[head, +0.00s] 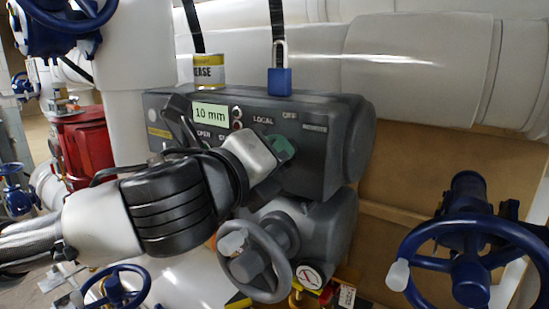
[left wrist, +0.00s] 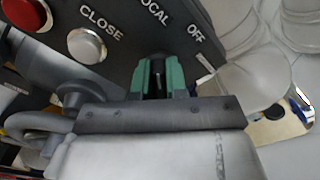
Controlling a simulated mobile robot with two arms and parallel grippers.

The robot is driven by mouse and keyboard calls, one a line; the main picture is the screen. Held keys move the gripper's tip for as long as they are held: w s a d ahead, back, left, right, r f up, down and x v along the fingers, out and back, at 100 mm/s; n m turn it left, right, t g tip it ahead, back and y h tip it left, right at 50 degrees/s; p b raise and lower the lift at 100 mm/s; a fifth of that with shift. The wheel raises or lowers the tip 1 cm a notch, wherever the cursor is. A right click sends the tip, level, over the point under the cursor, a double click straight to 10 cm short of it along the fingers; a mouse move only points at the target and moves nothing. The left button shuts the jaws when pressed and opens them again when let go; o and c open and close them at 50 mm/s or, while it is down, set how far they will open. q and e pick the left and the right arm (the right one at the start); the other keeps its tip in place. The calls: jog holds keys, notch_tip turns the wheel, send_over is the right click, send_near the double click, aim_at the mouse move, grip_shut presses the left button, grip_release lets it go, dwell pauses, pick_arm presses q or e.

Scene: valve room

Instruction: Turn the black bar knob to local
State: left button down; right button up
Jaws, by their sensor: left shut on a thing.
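The dark grey control box (head: 335,165) carries the labels LOCAL (head: 263,121), OFF (head: 290,115) and REMOTE (head: 315,128) in the head view. My left gripper (head: 282,149) reaches in from the left, with its green fingertips against the box face below these labels. In the left wrist view the green fingers (left wrist: 162,78) are shut on the black bar knob (left wrist: 158,73), which shows as a dark strip between them. The fingers hide most of the knob, so I cannot tell which label it points to. My right gripper is not in view.
A grey handwheel (head: 257,262) sits below the box, and a blue handwheel (head: 470,265) stands at the lower right. A blue padlock (head: 279,80) and a grease can (head: 208,70) are on top. A white button (left wrist: 86,45) is near the left gripper.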

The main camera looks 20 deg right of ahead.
pick_arm(q)
jog(key=shift+n, duration=0.9)
jog(key=c, duration=1.1)
grip_release()
jog(key=shift+c, duration=0.2)
jog(key=shift+a, duration=0.1)
jog(key=shift+s+a+f+b, duration=0.1)
jog(key=shift+b, duration=0.3)
jog(key=b+v, duration=0.3)
jog(key=v, duration=0.7)
jog(key=shift+s+a+b, duration=0.2)
jog(key=shift+b, duration=0.2)
